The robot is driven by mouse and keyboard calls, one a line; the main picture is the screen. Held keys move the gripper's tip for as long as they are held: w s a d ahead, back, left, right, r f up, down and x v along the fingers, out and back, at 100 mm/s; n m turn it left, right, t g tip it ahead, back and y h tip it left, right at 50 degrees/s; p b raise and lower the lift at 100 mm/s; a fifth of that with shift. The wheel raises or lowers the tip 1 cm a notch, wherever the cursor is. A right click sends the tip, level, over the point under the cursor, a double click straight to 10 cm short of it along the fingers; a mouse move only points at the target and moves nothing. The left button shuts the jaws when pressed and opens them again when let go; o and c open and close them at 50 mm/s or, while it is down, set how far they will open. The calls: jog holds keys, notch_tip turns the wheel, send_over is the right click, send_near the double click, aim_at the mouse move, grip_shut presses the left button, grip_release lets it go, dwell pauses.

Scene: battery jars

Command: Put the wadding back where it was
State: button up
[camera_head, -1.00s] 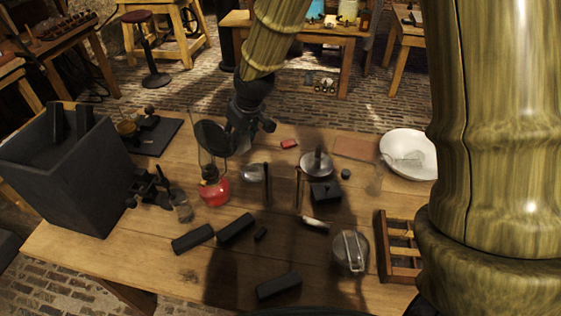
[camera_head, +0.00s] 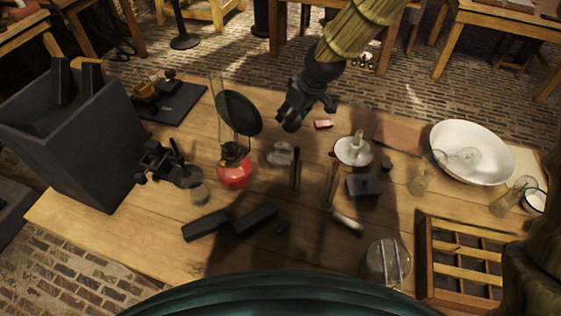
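I cannot make out any wadding for certain. A small pale roll (camera_head: 348,222) lies on the wooden table (camera_head: 140,235) near the middle; whether it is wadding I cannot tell. My gripper (camera_head: 310,114) hangs over the back part of the table, to the right of the dark round disc (camera_head: 239,113) and above left of the small red piece (camera_head: 323,124). Its dark fingers look spread, and I see nothing between them.
A red-based lamp (camera_head: 234,174), a dark box (camera_head: 75,135) and two dark bars (camera_head: 206,225) are on the left. A white basin (camera_head: 470,140), glass jars and a compartmented wooden rack (camera_head: 440,262) are on the right. Bare wood lies front left.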

aim_at(291, 128)
jog(key=shift+n, duration=0.6)
jog(key=shift+s+a+f+p, duration=0.15)
jog(key=shift+a+f, duration=0.4)
jog(key=shift+f, duration=1.4)
jog(key=shift+a+f+p, duration=0.2)
jog(key=shift+a+f, duration=0.4)
jog(key=shift+f, duration=1.4)
jog(key=shift+s+a+f+p, duration=0.15)
jog(key=shift+a+f, duration=0.4)
jog(key=shift+f, duration=1.4)
jog(key=shift+w, duration=0.1)
jog(key=o, duration=1.1)
jog(key=shift+f, duration=0.1)
jog(key=shift+c, duration=0.2)
jog(key=shift+d+b+v, duration=0.1)
jog(key=shift+b+v, duration=0.3)
jog(key=shift+v, duration=2.65)
jog(key=shift+d+b+v, duration=0.15)
jog(key=shift+b+v, duration=0.2)
jog(key=shift+v, duration=2.7)
jog(key=shift+w, duration=0.2)
